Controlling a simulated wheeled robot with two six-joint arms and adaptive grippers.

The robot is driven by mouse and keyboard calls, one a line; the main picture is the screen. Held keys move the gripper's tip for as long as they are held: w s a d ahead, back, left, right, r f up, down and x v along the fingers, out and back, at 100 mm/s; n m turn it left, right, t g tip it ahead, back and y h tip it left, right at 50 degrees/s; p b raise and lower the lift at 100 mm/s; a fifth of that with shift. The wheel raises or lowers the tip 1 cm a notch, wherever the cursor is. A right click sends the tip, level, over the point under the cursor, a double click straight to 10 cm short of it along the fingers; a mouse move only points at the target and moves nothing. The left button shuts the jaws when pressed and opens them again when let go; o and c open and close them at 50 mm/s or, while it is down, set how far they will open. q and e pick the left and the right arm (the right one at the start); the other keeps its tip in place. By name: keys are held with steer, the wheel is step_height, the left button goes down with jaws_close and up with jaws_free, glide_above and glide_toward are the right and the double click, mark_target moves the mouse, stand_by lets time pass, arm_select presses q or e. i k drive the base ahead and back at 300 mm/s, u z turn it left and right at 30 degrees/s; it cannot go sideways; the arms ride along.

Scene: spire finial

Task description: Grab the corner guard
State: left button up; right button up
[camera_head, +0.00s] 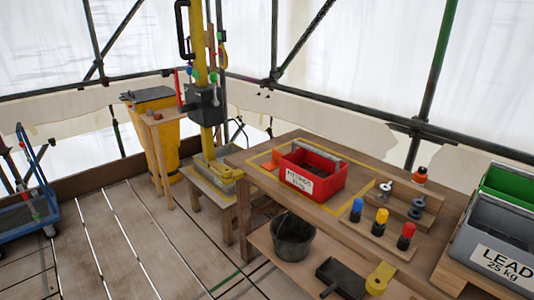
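A small orange piece (268,165) lies on the wooden workbench, just left of the red box and inside a yellow-taped outline. It may be the corner guard, but it is too small for me to be sure of its shape. A second orange item (420,174) stands near the bench's back edge, behind the wooden rack. Neither of my grippers shows in the head view.
The wooden workbench (238,157) holds a red fittings box (322,189), a wooden rack (402,202) and blue, yellow and red-topped items. A grey bin marked LEAD (507,262) stands at right. A black bucket (293,238) sits on the lower shelf.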

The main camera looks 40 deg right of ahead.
mark_target(275, 164)
steer(key=z, duration=0.3)
steer(key=i, duration=1.15)
steer(key=z, duration=1.25)
steer(key=i, duration=0.8)
steer(key=z, duration=0.95)
